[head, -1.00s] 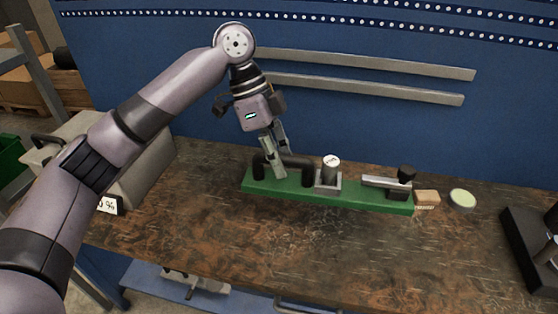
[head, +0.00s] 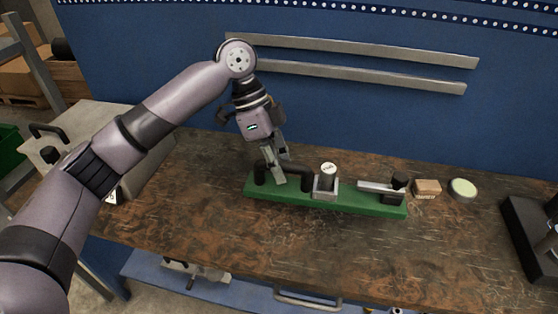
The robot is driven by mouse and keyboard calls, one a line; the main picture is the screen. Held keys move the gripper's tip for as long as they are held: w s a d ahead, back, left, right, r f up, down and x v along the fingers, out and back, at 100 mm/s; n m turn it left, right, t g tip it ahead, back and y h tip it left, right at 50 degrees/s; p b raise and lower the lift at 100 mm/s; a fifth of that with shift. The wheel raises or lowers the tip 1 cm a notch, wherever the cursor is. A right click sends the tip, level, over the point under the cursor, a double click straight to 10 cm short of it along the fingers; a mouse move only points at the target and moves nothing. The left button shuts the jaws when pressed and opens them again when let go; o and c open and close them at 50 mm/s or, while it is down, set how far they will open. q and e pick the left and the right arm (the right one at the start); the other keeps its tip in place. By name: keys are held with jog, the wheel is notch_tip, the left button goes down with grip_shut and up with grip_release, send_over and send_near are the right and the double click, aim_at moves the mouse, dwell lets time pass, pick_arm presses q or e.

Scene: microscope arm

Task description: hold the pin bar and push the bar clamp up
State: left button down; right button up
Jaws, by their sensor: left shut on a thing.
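A long green base (head: 340,205) lies on the workbench. At its left end stands a black handle-like bar (head: 299,172) on two posts, which looks like the pin bar. My left gripper (head: 277,176) points down over this bar and is shut on it, hiding part of its middle. Right of the bar, a dark cylinder with a pale labelled top (head: 328,173) sits in a grey square block (head: 325,189). At the base's right end lies a metal bar clamp (head: 376,187) with a black knob (head: 399,180). My right gripper is not in view.
A small wooden brush or block (head: 427,188) and a round pale-green-topped tin (head: 463,189) stand right of the base. A dark device (head: 530,235) is at the right edge. A grey case (head: 95,135) stands at left. The bench front (head: 300,240) is clear.

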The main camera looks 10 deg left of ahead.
pick_arm(q)
jog(key=shift+f+b, duration=1.4)
jog(key=shift+f, duration=5.35)
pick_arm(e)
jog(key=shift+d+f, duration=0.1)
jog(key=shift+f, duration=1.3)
pick_arm(q)
jog(key=shift+f, duration=0.5)
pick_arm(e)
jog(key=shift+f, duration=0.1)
pick_arm(q)
jog(key=shift+f, duration=0.15)
